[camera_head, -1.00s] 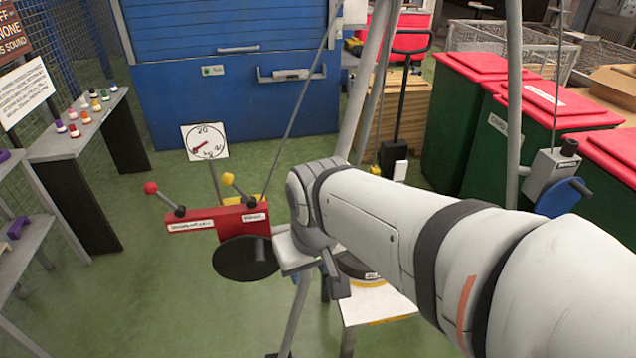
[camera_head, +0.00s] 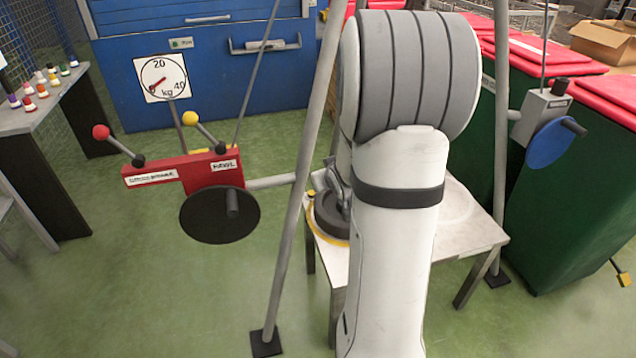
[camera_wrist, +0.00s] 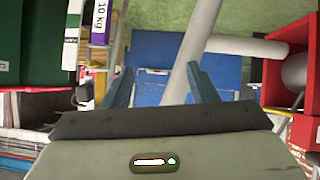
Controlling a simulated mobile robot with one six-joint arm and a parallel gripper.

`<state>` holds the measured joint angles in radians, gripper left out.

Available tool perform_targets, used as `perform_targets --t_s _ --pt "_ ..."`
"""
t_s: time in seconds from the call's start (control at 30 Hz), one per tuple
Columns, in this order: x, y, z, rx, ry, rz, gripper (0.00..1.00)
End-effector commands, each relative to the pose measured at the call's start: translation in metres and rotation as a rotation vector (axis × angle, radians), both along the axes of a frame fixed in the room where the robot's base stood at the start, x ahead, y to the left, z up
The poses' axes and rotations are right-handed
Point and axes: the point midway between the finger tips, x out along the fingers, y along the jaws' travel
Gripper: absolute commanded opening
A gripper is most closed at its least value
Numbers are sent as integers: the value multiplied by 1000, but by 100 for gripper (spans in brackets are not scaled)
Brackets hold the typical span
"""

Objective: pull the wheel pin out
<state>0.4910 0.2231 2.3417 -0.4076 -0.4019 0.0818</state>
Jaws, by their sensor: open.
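No separate wheel pin can be made out in either view. A black wheel (camera_head: 219,215) with a short dark handle is on the red lever box (camera_head: 209,173), left of the tripod leg. A blue wheel (camera_head: 549,143) with a dark handle is on a small grey box (camera_head: 537,119) at the right. My gripper (camera_wrist: 160,66) is open in the wrist view, its two blue-grey fingers apart. A grey pole (camera_wrist: 192,50) passes behind the gap, and I see nothing held. In the head view my arm covers most of the gripper.
Tripod legs (camera_head: 303,190) stand beside my arm. A low table (camera_head: 462,225) with a black round object (camera_head: 327,222) is partly behind the arm. Green bins with red lids (camera_head: 570,210) crowd the right. A dial (camera_head: 162,77) stands at the left. Green floor (camera_head: 130,285) is open at the front left.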

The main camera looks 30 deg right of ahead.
Motion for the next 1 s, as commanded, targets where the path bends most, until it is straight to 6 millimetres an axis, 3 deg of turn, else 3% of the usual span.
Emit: perform_targets --t_s 0.03,0.1,0.3,0.4,0.53,0.67,1.0 --pt "6 -22 -43 -3 -49 -8 53" --pt "13 -46 -74 -11 -137 -5 53" --pt "9 -100 -153 -10 -387 7 53" --pt "0 -116 -180 -1 -492 7 53" --pt "-12 -128 -199 7 -587 7 53" --pt "-16 -133 -204 10 -632 9 53" --pt "30 -143 -204 11 -639 11 53"
